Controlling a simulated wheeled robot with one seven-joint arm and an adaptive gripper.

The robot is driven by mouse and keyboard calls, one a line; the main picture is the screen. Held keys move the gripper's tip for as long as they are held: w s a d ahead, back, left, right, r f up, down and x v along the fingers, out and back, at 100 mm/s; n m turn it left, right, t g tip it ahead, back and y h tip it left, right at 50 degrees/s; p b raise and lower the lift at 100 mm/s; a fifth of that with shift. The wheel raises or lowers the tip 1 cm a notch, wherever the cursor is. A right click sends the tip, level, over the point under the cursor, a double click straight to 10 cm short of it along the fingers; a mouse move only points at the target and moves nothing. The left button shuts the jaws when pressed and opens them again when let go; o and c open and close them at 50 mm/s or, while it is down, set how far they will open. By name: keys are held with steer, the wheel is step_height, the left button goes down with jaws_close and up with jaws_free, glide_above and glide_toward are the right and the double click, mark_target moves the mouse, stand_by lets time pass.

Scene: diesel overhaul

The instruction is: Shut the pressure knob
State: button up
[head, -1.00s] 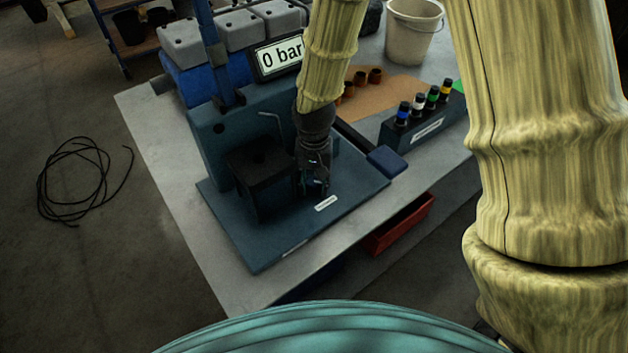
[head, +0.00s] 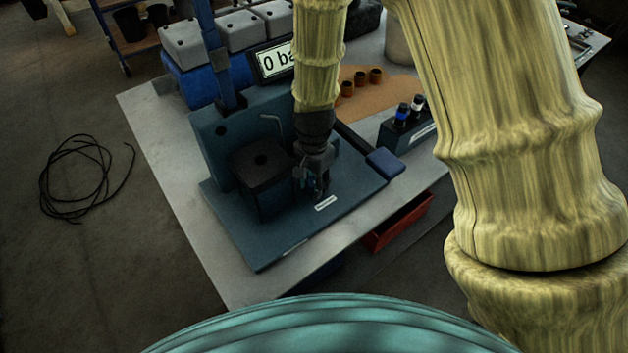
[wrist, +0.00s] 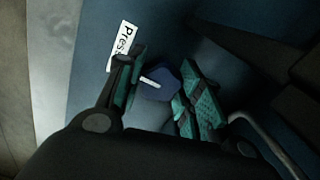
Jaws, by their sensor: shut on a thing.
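The pressure knob (wrist: 160,85) is dark blue with a white pointer line, seen from above in the wrist view. The line slants down and right across the picture. My gripper (wrist: 166,88) has its green-padded fingers on both sides of the knob, shut on it. In the head view my gripper (head: 316,184) points down at the blue test stand's base plate (head: 270,240), behind a small white label (head: 325,203). The knob is hidden there by the fingers. In the wrist view the label (wrist: 122,45) starts with "Pres" and is partly covered by a finger.
A dark block (head: 262,165) stands close left of my gripper. A display (head: 275,62) reads "0 ba", partly hidden by my arm. A lever with a blue pad (head: 385,162) lies to the right.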

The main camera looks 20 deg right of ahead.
stand_by(0.5)
steer(key=o, duration=0.8)
steer(key=shift+w+r, duration=0.15)
steer(key=shift+r, duration=0.35)
step_height(320, 180, up, 11)
